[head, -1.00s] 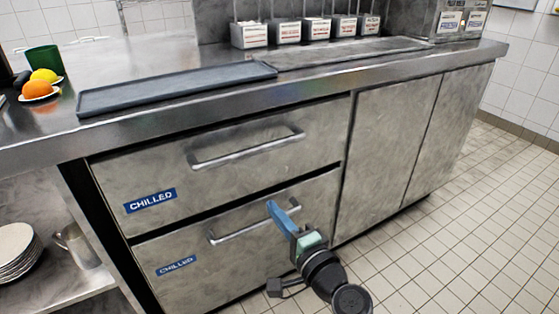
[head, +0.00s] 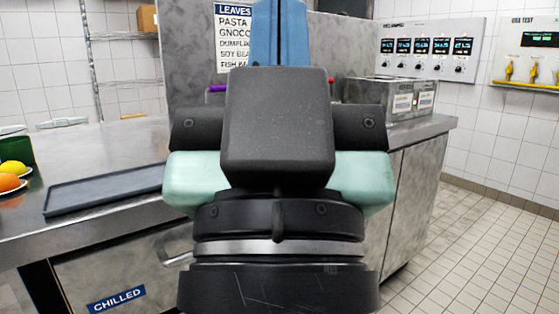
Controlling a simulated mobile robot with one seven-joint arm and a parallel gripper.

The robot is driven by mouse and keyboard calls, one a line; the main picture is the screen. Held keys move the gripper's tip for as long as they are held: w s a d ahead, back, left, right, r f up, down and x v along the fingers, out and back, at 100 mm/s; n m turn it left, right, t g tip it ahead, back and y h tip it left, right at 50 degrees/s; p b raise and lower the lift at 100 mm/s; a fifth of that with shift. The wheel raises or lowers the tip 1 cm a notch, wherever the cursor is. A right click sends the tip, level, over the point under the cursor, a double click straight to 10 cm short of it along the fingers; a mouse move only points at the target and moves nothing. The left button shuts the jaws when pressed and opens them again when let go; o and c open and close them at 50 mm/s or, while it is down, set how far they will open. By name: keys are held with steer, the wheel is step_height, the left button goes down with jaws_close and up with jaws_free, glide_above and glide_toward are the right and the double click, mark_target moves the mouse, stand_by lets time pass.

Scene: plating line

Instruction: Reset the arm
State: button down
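My gripper (head: 279,28) is raised close in front of the head camera and fills the middle of the view. Its blue fingers point up and stand side by side with only a thin dark line between them. It looks shut, with nothing seen between the fingers. The finger ends run to the top edge of the picture. The dark wrist and pale green gripper body hide the middle of the counter behind.
The steel counter (head: 120,150) runs behind my gripper. A dark tray (head: 105,190) lies on it at left, beside an orange (head: 9,182) and a lemon (head: 14,168). A chilled drawer (head: 140,275) is below. Tiled floor (head: 480,250) is open at right.

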step_height(320, 180, up, 36)
steer(key=p, duration=3.3)
steer(key=shift+w+f, duration=0.1)
